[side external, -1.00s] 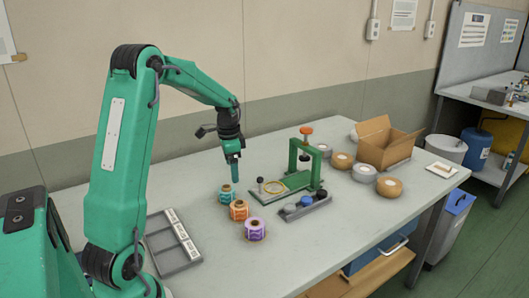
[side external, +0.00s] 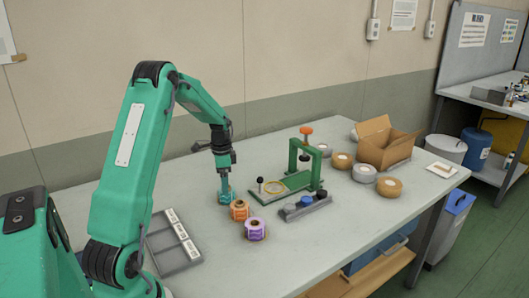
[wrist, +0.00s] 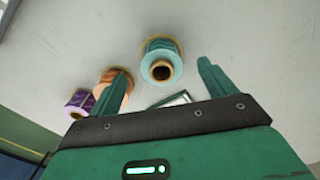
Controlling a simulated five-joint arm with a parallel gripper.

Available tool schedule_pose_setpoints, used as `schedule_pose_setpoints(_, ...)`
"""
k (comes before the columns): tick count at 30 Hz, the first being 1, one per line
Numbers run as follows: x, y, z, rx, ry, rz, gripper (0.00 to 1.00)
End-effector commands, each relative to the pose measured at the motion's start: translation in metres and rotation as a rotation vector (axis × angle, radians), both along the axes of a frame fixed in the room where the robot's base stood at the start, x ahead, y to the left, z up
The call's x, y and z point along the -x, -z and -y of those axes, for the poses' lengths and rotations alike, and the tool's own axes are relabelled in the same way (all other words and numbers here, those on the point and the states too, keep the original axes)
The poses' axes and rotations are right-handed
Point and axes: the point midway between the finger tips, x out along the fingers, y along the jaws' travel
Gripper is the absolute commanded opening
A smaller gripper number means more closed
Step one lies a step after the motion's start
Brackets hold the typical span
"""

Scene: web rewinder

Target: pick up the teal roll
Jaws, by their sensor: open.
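The teal roll (wrist: 160,62) stands on the table with its brown core facing up in the wrist view. It lies between and a little beyond the two fingertips of my gripper (wrist: 163,82), which is open and empty. In the side view my gripper (side external: 224,188) is low over the teal roll (side external: 225,197) and hides part of it. Whether the fingers touch the roll cannot be told. The orange roll (side external: 239,210) and the purple roll (side external: 254,229) stand in a row beside it. The orange roll (wrist: 113,82) is close to the left finger in the wrist view.
A green press fixture (side external: 305,170) and a small grey fixture with knobs (side external: 306,207) stand to the right. A grey compartment tray (side external: 172,243) lies to the left. Tape rolls (side external: 389,187) and an open cardboard box (side external: 385,150) are farther right. The front table is clear.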

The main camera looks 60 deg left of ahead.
Motion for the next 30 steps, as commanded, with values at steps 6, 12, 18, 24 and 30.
schedule_pose_setpoints(6,0.0,0.003,0.0,0.001,0.0,-0.001,0.83)
schedule_pose_setpoints(12,0.0,0.02,0.0,0.002,0.0,-0.003,0.83)
schedule_pose_setpoints(18,0.0,0.043,0.0,0.002,0.0,-0.002,0.83)
schedule_pose_setpoints(24,-0.001,0.052,0.0,0.0,-0.001,0.0,0.83)
schedule_pose_setpoints(30,-0.001,0.052,0.0,0.0,-0.001,0.0,0.83)
